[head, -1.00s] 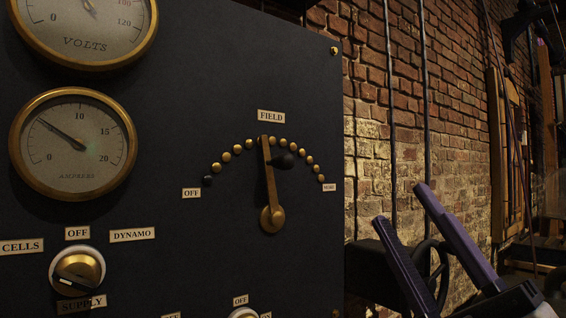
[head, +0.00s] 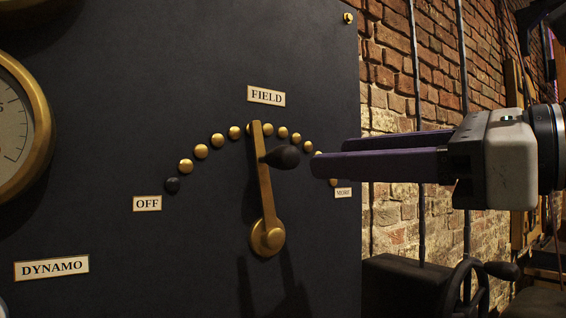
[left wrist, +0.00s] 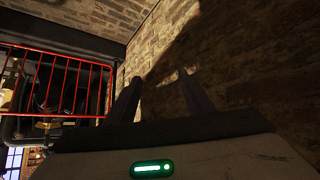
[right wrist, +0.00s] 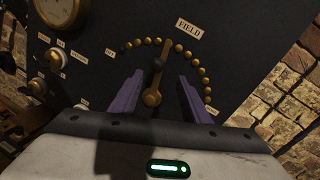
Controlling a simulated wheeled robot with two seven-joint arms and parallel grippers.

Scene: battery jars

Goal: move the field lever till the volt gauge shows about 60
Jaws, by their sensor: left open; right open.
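The field lever (head: 262,190) is a brass arm with a dark knob (head: 283,157), standing nearly upright, its tip close to the top of an arc of brass studs. It also shows in the right wrist view (right wrist: 165,68). My right gripper (head: 328,158) is open, its purple fingers pointing left at the knob, just right of it. In the right wrist view the lever shows between the open fingers, beyond their tips. The volt gauge is out of the head view; a gauge (right wrist: 62,10) at the right wrist view's top edge is unreadable. My left gripper (left wrist: 158,85) is open and empty, facing a brick wall.
The dark panel (head: 120,110) carries an OFF label (head: 147,203), a FIELD label (head: 266,96) and a partly cut-off gauge (head: 40,125). A handwheel (head: 468,285) stands low on the right. A red railing (left wrist: 60,85) shows in the left wrist view.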

